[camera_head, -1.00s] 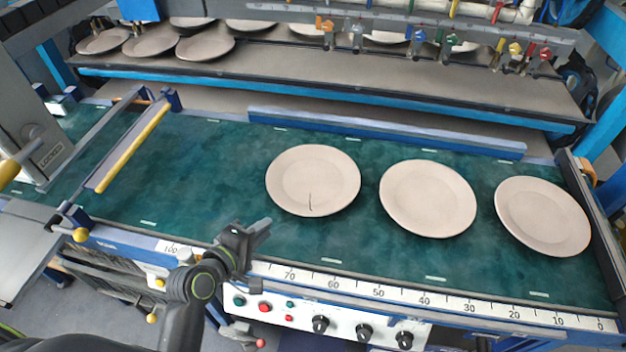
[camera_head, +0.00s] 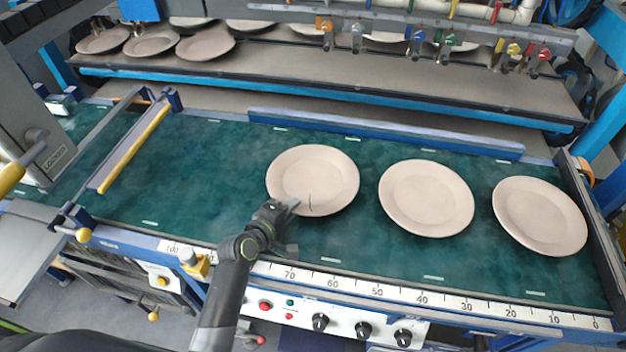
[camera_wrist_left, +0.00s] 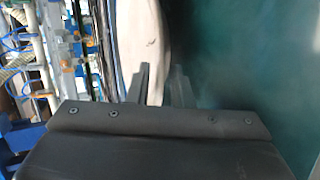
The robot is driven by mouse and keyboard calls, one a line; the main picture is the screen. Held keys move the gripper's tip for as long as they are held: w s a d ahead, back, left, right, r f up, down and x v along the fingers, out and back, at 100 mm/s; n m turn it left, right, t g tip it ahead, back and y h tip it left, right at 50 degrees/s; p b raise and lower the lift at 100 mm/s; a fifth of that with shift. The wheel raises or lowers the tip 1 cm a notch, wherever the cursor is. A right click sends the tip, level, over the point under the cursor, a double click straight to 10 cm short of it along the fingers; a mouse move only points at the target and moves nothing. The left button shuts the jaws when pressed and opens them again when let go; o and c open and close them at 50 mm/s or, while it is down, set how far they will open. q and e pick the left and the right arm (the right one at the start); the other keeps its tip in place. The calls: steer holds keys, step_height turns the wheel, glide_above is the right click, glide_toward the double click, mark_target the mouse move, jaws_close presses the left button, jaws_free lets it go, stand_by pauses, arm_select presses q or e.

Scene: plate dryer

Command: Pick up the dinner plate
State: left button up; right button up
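Three pale round plates lie flat on the green belt: the left plate (camera_head: 312,178) with a small dark mark near its front edge, the middle plate (camera_head: 426,197), and the right plate (camera_head: 540,215). My left gripper (camera_head: 290,222) is at the front-left rim of the left plate, its fingers apart. In the left wrist view, the plate (camera_wrist_left: 145,40) shows as a pale shape on the left, and the two fingers (camera_wrist_left: 162,88) stand apart near its edge. I cannot tell whether they touch it. My right gripper is not in view.
A numbered ruler rail (camera_head: 400,296) runs along the belt's front edge, above a panel of knobs and buttons. A blue rail (camera_head: 380,134) lies along the back. A yellow bar (camera_head: 133,150) crosses at left. More plates sit on the back shelf. The green belt (camera_head: 215,170) is bare at left.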

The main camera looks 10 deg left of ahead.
arm_select(q)
steer(key=shift+w+d+f, duration=0.2)
steer(key=shift+w, duration=0.25)
steer(key=shift+c, duration=0.3)
jaws_close()
steer(key=shift+s+f, duration=0.1)
stand_by(0.7)
